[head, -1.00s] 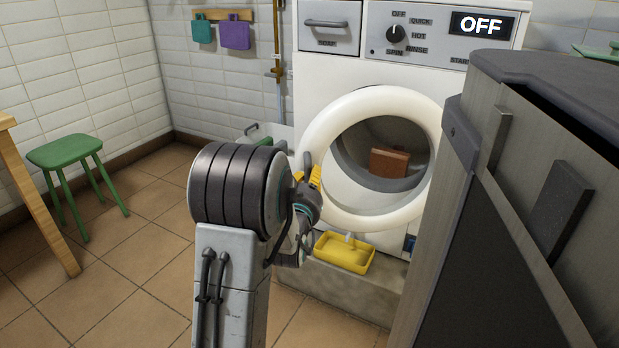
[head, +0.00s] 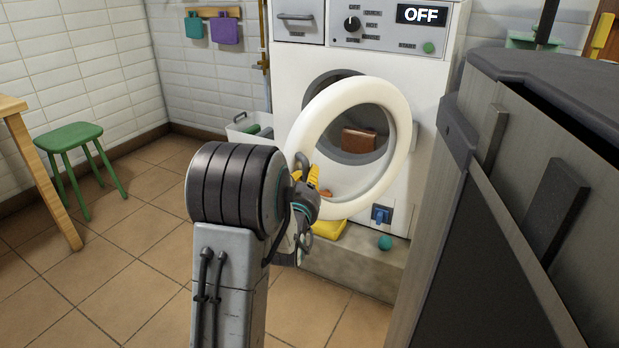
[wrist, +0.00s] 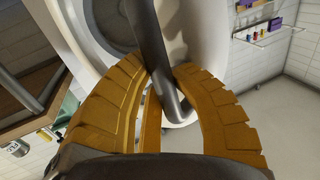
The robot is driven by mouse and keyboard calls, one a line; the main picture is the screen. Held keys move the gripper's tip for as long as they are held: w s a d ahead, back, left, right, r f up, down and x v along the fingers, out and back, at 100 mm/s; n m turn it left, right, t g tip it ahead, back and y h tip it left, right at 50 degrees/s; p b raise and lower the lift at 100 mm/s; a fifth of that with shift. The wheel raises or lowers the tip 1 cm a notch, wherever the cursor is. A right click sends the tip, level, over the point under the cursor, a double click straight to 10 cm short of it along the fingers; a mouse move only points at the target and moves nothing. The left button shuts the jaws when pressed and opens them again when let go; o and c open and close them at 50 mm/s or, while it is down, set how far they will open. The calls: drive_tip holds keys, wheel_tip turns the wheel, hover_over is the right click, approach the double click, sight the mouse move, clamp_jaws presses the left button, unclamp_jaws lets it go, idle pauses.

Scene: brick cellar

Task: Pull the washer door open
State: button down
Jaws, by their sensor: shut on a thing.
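The washer (head: 290,70) is white, with a control panel whose display reads OFF. Its round white door (head: 397,105) stands partly open, swung out from the front with its right side nearest the body. A brown block-like thing (head: 358,141) shows through the door's opening. My gripper (head: 307,182) is at the left edge of the door, partly hidden by my arm. In the wrist view, my gripper's yellow fingers (wrist: 170,95) are closed around a dark grey bar handle (wrist: 153,48). The white door ring lies behind it.
A yellow tray (head: 329,229) and a teal ball (head: 385,242) are on the concrete plinth (head: 350,262) below the door. A large grey cabinet (head: 500,210) stands close on the right. A green stool (head: 68,137) stands left; tiled floor between is clear.

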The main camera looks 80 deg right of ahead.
sight(309, 131)
drive_tip(key=shift+w, duration=0.25)
drive_tip(key=c, duration=1.2)
unclamp_jaws()
drive_tip(key=shift+w+a, duration=0.1)
drive_tip(key=shift+a, duration=0.05)
drive_tip(key=shift+r, duration=0.1)
drive_tip(key=shift+r, duration=0.5)
wheel_tip(309, 131, up, 9)
drive_tip(key=shift+c, duration=0.4)
